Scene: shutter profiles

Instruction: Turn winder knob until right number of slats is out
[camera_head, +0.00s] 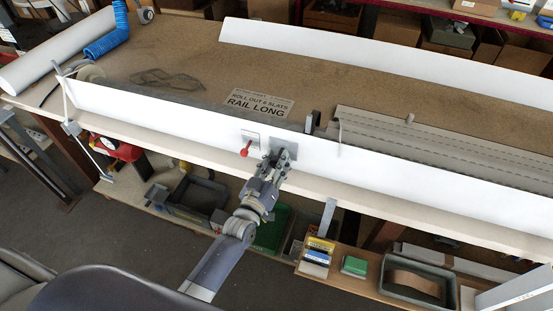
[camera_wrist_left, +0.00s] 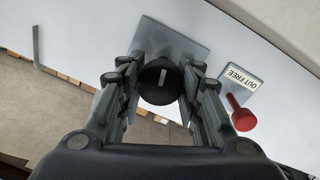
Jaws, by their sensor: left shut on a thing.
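The winder knob (camera_wrist_left: 158,82) is round and black with a pale mark, on a grey plate (camera_wrist_left: 172,42) on the white front board. My left gripper (camera_head: 282,158) is at that plate in the head view. In the left wrist view its fingers (camera_wrist_left: 163,95) are shut around the knob's sides. A red lever (camera_head: 246,151) sits left of the plate; in the left wrist view the red lever (camera_wrist_left: 240,115) is beside an "OUT FREE" label (camera_wrist_left: 238,80). A sign (camera_head: 259,102) reads "ROLL OUT 6 SLATS RAIL LONG". Grey slats (camera_head: 440,150) lie behind the board at right. My right gripper is out of view.
The white board (camera_head: 400,173) runs along the bench's front edge, another (camera_head: 400,60) along its back. A blue hose (camera_head: 108,42) lies at the upper left. Bins and boxes fill the shelf below, including a grey crate (camera_head: 440,272). The bench top (camera_head: 190,60) is mostly clear at the back.

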